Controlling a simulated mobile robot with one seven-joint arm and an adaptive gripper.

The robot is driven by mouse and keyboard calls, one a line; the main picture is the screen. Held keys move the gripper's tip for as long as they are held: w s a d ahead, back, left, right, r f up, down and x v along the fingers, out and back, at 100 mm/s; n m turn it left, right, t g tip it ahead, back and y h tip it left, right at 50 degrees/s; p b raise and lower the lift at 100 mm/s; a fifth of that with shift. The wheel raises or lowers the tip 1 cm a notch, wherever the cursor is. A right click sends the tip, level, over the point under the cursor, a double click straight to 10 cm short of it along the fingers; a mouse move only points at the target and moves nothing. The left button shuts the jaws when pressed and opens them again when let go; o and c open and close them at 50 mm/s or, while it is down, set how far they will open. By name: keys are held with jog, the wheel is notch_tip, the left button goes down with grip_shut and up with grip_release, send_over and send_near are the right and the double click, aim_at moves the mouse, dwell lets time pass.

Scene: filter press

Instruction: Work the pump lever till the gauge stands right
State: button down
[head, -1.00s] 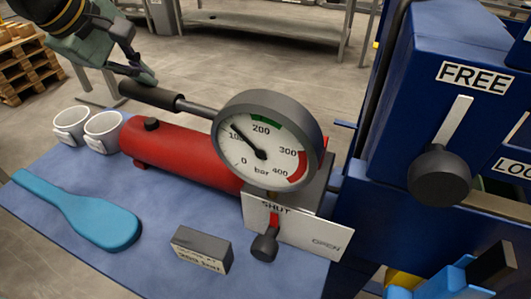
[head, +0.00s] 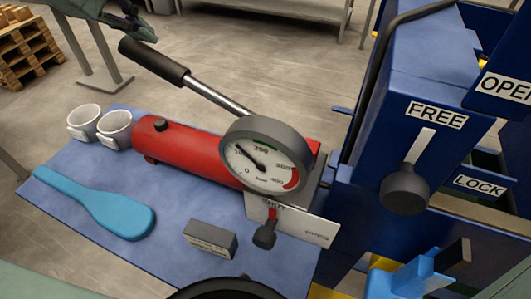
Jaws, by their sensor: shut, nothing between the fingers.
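The pump is a red cylinder (head: 215,150) on a blue-topped bench. Its lever has a black grip (head: 153,62) and a steel rod, and slants up to the left. My gripper (head: 148,36) is shut and empty at the top edge, partly cut off, close by the grip's upper end; I cannot tell if they touch. The round gauge (head: 266,165) reads in bar; its needle points near 100, a little past it, short of the green band by 200. The small valve knob (head: 265,235) hangs below the gauge at SHUT.
A blue paddle (head: 110,212), two white cups (head: 115,130) and a small grey block with a label (head: 210,239) are on the bench. A blue press frame with a FREE/LOCK knob (head: 404,190) stands at right. Open floor lies behind the bench.

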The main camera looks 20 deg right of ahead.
notch_tip(320, 180, down, 10)
jog(key=w+a+b, duration=0.1)
jog(key=b, duration=0.6)
jog(key=r+p, duration=0.5)
jog(key=r, duration=0.2)
jog(key=s+d+r+p, duration=0.1)
jog(key=r+p, duration=0.2)
jog(key=r, duration=0.1)
jog(key=shift+s+p, duration=0.1)
jog(key=shift+p, duration=0.25)
jog(key=shift+f, duration=0.1)
